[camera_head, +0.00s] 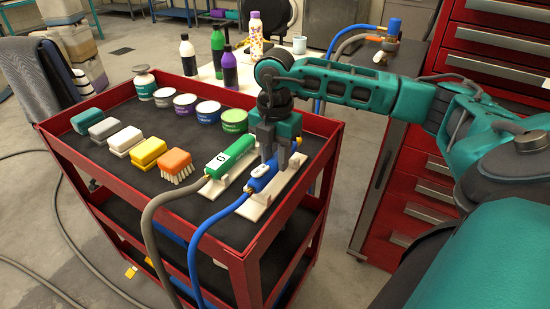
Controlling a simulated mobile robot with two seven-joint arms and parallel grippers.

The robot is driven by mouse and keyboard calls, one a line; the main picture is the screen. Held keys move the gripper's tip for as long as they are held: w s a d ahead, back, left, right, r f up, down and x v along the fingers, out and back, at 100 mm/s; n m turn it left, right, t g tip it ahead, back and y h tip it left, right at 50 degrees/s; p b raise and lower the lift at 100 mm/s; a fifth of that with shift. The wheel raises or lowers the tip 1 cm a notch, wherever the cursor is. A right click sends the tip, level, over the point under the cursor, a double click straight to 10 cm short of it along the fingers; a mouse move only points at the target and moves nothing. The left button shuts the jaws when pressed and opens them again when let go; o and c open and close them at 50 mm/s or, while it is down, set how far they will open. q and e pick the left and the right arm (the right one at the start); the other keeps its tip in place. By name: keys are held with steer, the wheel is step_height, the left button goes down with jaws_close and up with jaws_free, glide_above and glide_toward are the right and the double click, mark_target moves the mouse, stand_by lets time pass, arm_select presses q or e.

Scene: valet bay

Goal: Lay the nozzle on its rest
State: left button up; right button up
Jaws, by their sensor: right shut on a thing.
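My right gripper (272,155) points down over the right part of the red cart's top (270,112). It is shut on the blue nozzle (262,177), which has a blue hose (215,222) running down over the cart's front edge. The blue nozzle is at a white rest (262,204); I cannot tell whether it touches it or hangs just above. The fingers partly hide the nozzle's far end. A green nozzle (232,153) with a grey hose (157,198) lies beside it on another white rest (212,188). My left gripper is out of view.
Sponges and brushes, such as an orange brush (174,162), and several tubs, such as a green-lidded tub (234,121), stand left on the cart. Bottles (218,48) stand on a white-topped table behind. Red drawers (425,195) stand right. The cart has a raised rim.

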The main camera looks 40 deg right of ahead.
mark_target(275, 159)
steer(key=shift+f, duration=0.3)
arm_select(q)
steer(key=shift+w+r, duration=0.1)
arm_select(e)
steer(key=shift+f, duration=0.45)
steer(key=o, duration=1)
arm_select(q)
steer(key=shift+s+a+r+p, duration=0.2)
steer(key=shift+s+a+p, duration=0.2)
steer(key=shift+p, duration=0.6)
arm_select(e)
steer(key=shift+o, duration=0.2)
step_height(275, 159, up, 13)
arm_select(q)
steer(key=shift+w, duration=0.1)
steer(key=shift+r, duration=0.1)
